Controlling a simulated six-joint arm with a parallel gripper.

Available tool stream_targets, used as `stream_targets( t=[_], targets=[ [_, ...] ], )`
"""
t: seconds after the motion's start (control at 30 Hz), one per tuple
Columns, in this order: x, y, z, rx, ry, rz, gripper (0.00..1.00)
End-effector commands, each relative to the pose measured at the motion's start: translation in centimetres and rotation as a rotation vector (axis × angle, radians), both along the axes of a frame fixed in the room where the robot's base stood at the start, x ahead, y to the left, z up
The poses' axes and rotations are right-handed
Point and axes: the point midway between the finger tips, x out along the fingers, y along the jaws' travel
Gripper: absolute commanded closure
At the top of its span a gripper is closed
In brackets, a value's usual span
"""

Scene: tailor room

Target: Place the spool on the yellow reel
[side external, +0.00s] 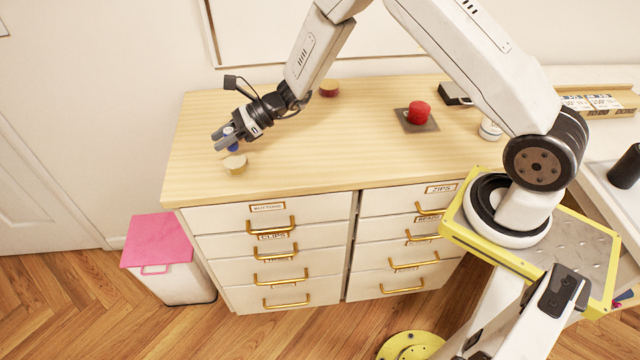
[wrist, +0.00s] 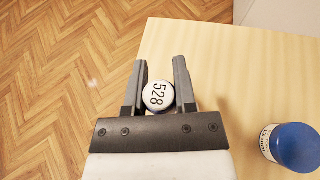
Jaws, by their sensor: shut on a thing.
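My gripper (side external: 223,138) is over the left end of the wooden cabinet top. Its fingers are shut on the spool, which shows a round white end marked 528 (wrist: 158,97) in the wrist view. The reel is not seen in the wrist view.
A blue-topped cylinder with a white label (wrist: 292,147) stands right of my gripper in the wrist view. A red reel with a yellowish top (side external: 329,89) stands at the back. A red reel (side external: 419,112) sits on a dark plate (side external: 404,123). The cabinet's middle is clear.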

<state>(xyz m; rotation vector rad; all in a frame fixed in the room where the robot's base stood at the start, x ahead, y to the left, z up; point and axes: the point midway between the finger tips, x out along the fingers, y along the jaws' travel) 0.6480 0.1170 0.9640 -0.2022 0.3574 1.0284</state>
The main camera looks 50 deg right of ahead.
Motion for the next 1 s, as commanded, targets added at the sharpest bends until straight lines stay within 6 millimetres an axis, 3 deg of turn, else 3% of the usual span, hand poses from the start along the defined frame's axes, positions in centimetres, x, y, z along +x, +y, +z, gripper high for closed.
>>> stream_targets(
  t=[0.4,0.93,0.97,1.0],
  targets=[
    [0.4,0.1,-3.3,0.001,0.001,0.001,1.0],
    [0.5,0.1,-3.9,0.0,0.0,0.0,1.0],
    [0.5,0.1,-3.9,0.0,-0.001,0.0,0.56],
    [0.5,0.1,-3.9,0.0,-0.001,0.0,0.44]
  ],
)
